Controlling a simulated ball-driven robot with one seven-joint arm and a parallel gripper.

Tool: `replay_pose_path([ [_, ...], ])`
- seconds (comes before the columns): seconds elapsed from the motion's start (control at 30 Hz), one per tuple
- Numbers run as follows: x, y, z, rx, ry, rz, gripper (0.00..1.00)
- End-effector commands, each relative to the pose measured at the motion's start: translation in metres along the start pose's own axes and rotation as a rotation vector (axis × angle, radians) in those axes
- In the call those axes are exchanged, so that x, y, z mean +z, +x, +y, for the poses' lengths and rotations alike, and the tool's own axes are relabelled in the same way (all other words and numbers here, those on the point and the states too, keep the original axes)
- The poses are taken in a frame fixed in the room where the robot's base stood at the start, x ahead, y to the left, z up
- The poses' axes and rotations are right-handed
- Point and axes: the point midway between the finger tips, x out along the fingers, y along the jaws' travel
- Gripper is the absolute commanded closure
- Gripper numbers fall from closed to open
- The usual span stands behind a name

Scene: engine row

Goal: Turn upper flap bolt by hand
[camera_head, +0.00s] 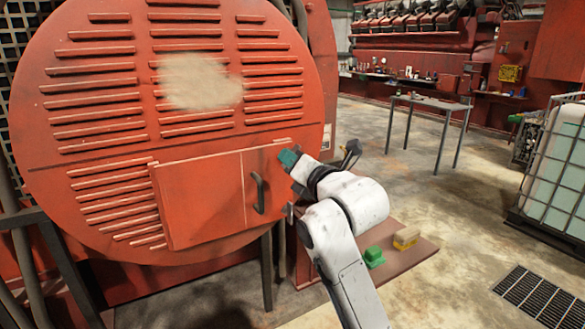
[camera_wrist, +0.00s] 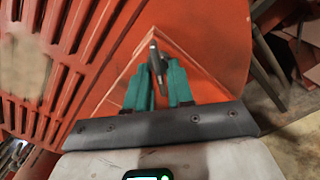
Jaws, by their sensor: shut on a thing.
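A red rectangular flap (camera_head: 205,198) with a dark curved handle (camera_head: 258,193) sits low on the large round red cover. My gripper (camera_head: 288,158), with teal fingers, is at the flap's upper right corner, and my white arm reaches up to it from the lower right. In the wrist view, my gripper (camera_wrist: 158,78) has its fingers on either side of the grey metal upper flap bolt (camera_wrist: 153,52) and is shut on it. The bolt's tip shows beyond the fingers. In the head view the gripper hides this bolt.
A low brown platform (camera_head: 415,250) at the cover's right carries a green block (camera_head: 374,256) and a yellow block (camera_head: 406,237). A grey table (camera_head: 430,102) stands behind. A caged white tank (camera_head: 560,160) is at the right. The floor between is mostly clear.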

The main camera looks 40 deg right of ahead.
Motion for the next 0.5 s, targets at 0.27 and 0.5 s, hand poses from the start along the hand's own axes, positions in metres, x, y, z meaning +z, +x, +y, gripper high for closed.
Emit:
replay_pose_path([
  [0.27, -0.0019, 0.0008, -0.0026, 0.003, -0.265, -0.001, 1.00],
  [0.5, -0.0019, 0.0009, -0.0038, 0.003, -0.467, 0.000, 1.00],
])
